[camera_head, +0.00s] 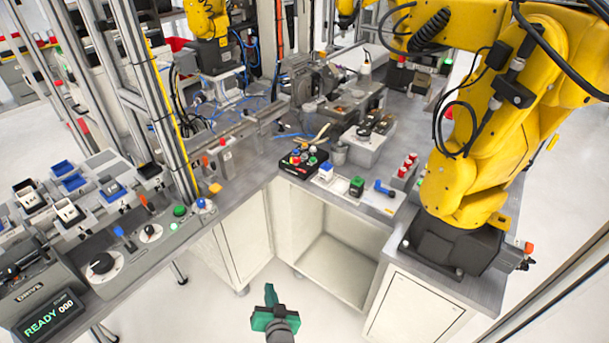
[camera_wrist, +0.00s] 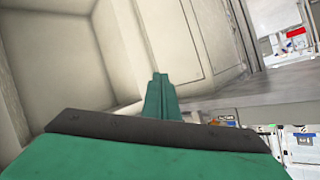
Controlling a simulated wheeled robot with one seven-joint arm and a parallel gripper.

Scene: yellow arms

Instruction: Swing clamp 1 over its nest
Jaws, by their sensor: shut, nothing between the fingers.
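My gripper (camera_head: 270,294) is green and low in the head view, over the floor in front of the cabinets and apart from the benches. Its fingers are together and empty; they also show in the wrist view (camera_wrist: 160,95), pointing at pale cabinet panels. On the left bench, several grey nests hold blue and white parts, such as one nest (camera_head: 113,190). A blue-topped lever (camera_head: 124,238) and an orange-tipped lever (camera_head: 147,203) stand at that bench's front. I cannot tell which piece is clamp 1 or which nest is its own; no label is readable.
A display reading READY 000 (camera_head: 48,316) and a black knob (camera_head: 102,263) are on the left bench. A metal upright (camera_head: 170,95) rises behind it. A yellow robot arm (camera_head: 485,150) stands on the right bench. The floor around my gripper is clear.

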